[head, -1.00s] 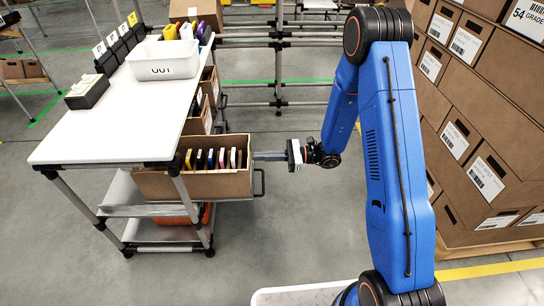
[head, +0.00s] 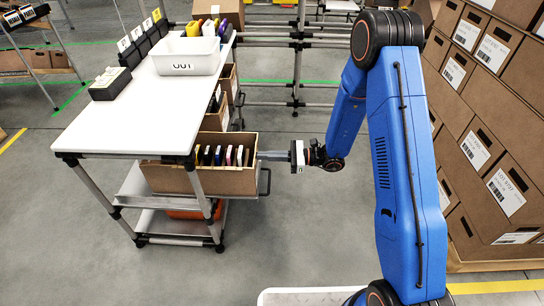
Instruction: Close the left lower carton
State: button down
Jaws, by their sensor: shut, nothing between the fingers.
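The left lower carton (head: 205,181) is an open brown box on the lower tilted shelf of the white-topped table. Its right part sticks out beyond the table's side, with several thin coloured items (head: 224,156) standing inside; its left part is partly hidden by the table edge and leg. A black handle (head: 265,183) shows at its right end. My gripper (head: 260,155) is shut and empty. Its fingers point left at the carton's right end, near the top rim, and appear to touch it.
More cartons (head: 218,116) sit behind along the same side. A white bin (head: 187,58) stands on the table top (head: 125,112). An orange container (head: 190,213) lies below the shelf. Stacked labelled cartons (head: 490,170) rise on the right. Floor between is clear.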

aim_at(220, 155)
jog(key=a, duration=1.7)
jog(key=shift+w+a, duration=0.25)
jog(key=shift+a, duration=0.1)
jog(key=shift+w+a, duration=0.1)
jog(key=shift+a, duration=0.25)
jog(key=shift+a+r, duration=0.1)
jog(key=shift+a, duration=0.05)
